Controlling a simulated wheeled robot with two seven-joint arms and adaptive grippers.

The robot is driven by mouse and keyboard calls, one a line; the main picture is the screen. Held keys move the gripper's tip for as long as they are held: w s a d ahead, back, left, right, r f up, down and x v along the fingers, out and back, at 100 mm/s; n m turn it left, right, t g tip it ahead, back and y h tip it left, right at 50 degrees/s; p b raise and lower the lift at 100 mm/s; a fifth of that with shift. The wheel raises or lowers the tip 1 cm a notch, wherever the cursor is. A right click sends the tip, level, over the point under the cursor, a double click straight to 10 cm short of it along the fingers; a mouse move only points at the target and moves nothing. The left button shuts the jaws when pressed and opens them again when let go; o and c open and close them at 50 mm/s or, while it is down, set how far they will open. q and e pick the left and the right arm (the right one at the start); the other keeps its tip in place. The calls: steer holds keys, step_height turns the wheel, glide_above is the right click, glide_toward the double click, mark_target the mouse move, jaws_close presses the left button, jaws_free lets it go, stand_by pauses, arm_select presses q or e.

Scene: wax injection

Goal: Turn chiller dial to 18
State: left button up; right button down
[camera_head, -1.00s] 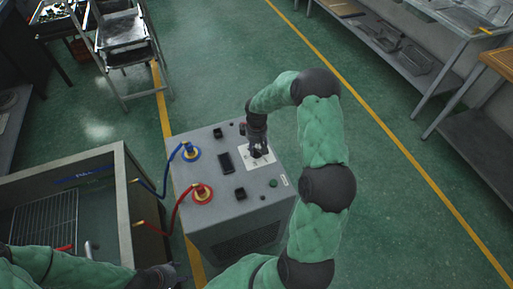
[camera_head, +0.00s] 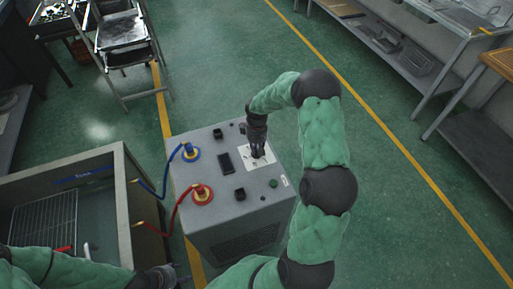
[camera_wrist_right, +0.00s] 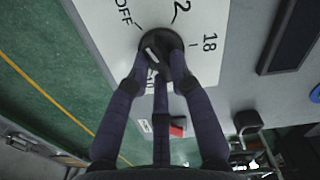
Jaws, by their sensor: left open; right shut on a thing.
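The chiller (camera_head: 225,215) is a grey box in the middle of the head view. A white label plate (camera_head: 266,164) on its top surrounds the dial. In the right wrist view the black dial (camera_wrist_right: 152,42) sits on this plate, with the markings OFF, 2 and 18 (camera_wrist_right: 209,42) beside it. My right gripper (camera_head: 258,153) is shut on the dial from above; its fingers (camera_wrist_right: 158,62) hide part of it. I cannot tell for sure where the dial points. My left gripper (camera_head: 168,276) is open, low in the head view, beside the chiller's front left and apart from it.
A blue hose (camera_head: 170,170) and a red hose (camera_head: 173,215) run from the chiller's top to the open grey tank (camera_head: 128,200) on the left. A dark display (camera_head: 226,163) and black knobs sit near the dial. Green floor is free on the right.

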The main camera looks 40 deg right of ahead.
steer(key=m+b, duration=0.1)
steer(key=m, duration=0.4)
steer(key=shift+s+d, duration=0.1)
steer(key=shift+s, duration=0.05)
steer(key=m+b, duration=0.1)
steer(key=m, duration=0.4)
steer(key=shift+s+m+b, duration=0.15)
steer(key=shift+m+b, duration=0.2)
steer(key=shift+m, duration=0.05)
steer(key=m+b, duration=0.1)
steer(key=m, duration=0.4)
steer(key=shift+s, duration=0.15)
steer(key=m+b, duration=0.1)
steer(key=m, duration=0.5)
steer(key=shift+s, duration=0.15)
steer(key=shift+m, duration=0.3)
steer(key=c, duration=1.1)
jaws_free()
steer(key=shift+a, duration=0.2)
